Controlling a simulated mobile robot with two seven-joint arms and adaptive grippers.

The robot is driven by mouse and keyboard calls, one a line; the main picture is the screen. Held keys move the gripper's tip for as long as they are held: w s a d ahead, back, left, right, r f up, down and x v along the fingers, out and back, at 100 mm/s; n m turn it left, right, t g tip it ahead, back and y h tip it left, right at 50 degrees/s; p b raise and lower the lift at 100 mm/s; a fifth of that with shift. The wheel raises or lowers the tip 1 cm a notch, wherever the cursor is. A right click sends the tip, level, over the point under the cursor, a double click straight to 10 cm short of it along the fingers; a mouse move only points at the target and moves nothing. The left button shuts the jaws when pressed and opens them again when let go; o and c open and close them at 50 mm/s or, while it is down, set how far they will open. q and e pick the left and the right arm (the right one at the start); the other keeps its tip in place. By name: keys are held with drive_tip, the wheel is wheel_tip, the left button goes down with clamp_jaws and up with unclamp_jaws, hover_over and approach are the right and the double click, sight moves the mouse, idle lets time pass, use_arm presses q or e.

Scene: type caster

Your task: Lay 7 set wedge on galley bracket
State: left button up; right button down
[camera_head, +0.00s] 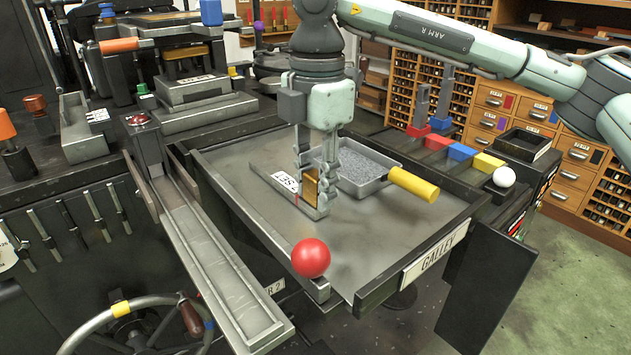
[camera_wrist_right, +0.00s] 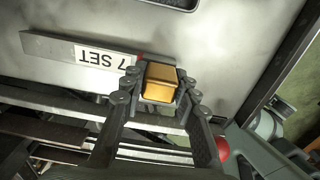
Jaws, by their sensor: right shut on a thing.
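My right gripper (camera_head: 312,188) is shut on a small gold-coloured block (camera_head: 311,186), low over the galley tray (camera_head: 400,240). In the right wrist view the block (camera_wrist_right: 161,80) sits between the two fingertips (camera_wrist_right: 160,92). A flat grey metal strip with a white label reading "7 SET" (camera_wrist_right: 100,58) lies on the tray beside the block; it also shows in the head view (camera_head: 285,182), partly behind the fingers. The block is at one end of the strip; I cannot tell whether it touches the strip or the tray. My left gripper is out of view.
A grey pan (camera_head: 366,166) with a yellow handle (camera_head: 413,184) stands close right of my right gripper. A red ball (camera_head: 311,258) is at the tray's front edge. A long metal channel (camera_head: 215,265) runs along the left. The tray's front right is clear.

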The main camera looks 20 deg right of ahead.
drive_tip(key=shift+f, duration=0.15)
drive_tip(key=c, duration=1.2)
unclamp_jaws()
drive_tip(key=shift+o, duration=0.2)
drive_tip(key=shift+r, duration=0.3)
wheel_tip(320, 180, up, 11)
drive_tip(key=shift+f, duration=0.1)
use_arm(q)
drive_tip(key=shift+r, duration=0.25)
use_arm(e)
drive_tip(key=shift+r, duration=0.45)
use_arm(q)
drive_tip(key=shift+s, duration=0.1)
use_arm(e)
drive_tip(key=shift+s, duration=0.1)
